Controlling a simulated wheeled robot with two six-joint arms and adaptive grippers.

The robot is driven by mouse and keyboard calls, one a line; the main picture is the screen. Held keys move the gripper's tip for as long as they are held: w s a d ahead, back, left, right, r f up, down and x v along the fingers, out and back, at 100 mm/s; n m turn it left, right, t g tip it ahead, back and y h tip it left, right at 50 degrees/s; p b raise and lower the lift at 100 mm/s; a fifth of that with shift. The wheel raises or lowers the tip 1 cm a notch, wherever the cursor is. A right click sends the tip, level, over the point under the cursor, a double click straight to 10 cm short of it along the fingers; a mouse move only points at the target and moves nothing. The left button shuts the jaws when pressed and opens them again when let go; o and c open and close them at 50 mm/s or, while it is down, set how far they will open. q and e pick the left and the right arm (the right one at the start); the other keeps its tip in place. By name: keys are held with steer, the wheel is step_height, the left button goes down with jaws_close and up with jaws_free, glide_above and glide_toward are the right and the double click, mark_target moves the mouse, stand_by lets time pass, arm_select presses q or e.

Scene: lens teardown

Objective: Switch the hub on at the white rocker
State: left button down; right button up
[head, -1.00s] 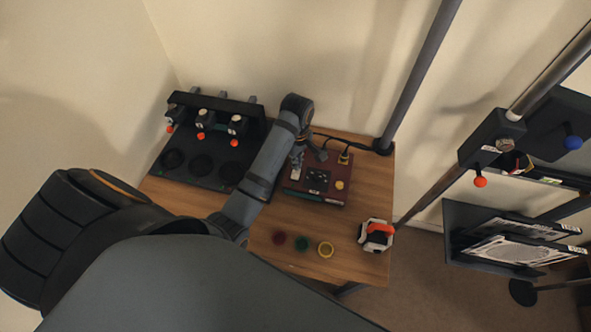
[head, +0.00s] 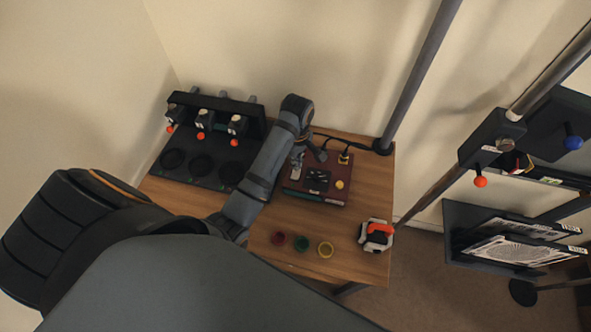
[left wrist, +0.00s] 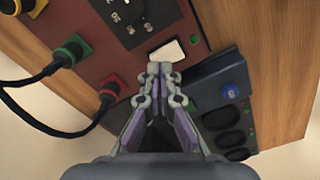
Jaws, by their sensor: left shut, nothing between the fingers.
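The hub is a dark red box (head: 325,196) with a black dial panel, on the wooden table. Its white rocker (left wrist: 167,53) shows in the left wrist view just beyond my fingertips. My left gripper (head: 299,157) is over the hub's back left part in the head view. In the left wrist view its fingers (left wrist: 160,68) are together with nothing between them, at the near edge of the rocker. I cannot tell whether the tips touch it. My right gripper is not in view.
Green (left wrist: 75,48) and red (left wrist: 109,88) plugs with black cables sit at the hub's edge. A black rack (head: 200,186) stands left. Red, green and yellow rings (head: 326,250) and a white-orange device (head: 376,236) lie in front. A grey post (head: 415,80) rises behind right.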

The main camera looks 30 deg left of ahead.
arm_select(q)
steer(key=shift+f, duration=1)
stand_by(0.3)
step_height(320, 180, up, 7)
steer(key=p, duration=0.9)
stand_by(0.4)
